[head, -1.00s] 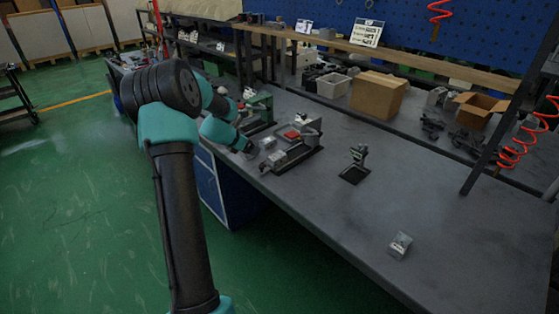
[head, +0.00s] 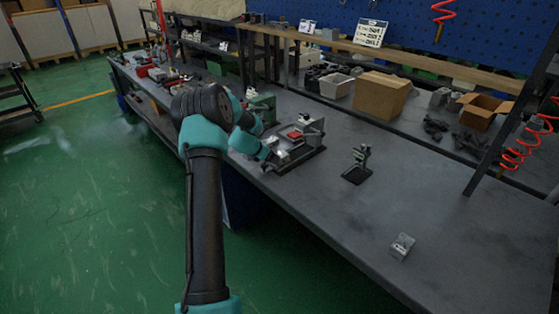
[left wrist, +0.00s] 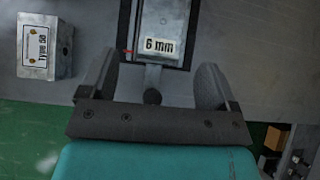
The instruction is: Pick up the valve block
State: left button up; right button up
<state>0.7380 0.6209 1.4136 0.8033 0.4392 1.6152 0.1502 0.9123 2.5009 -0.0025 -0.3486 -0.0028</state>
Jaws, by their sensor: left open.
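A grey metal part marked "6 mm" (left wrist: 163,25) lies ahead between the fingertips, in a dark frame. My left gripper (left wrist: 152,75) is open, with nothing visible clamped in it. In the head view, my left gripper (head: 270,153) is at the bench's front edge beside the fixture with a red part (head: 297,136). Another small grey block (head: 402,246) stands alone at the bench's front right. Which is the valve block, I cannot tell.
A cardboard box (head: 380,96), a white bin (head: 335,86) and an open box (head: 482,110) are farther back. The grey bench (head: 440,200) is clear around the lone block.

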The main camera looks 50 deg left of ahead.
aim_at(285, 157)
pick_arm(q)
jog(key=shift+x, duration=2.6)
jog(key=shift+r, duration=0.15)
jog(key=shift+c, duration=0.5)
jog(key=shift+w, duration=0.1)
jog(key=c, duration=1.2)
jog(key=shift+o, duration=0.2)
jog(key=shift+r, duration=0.1)
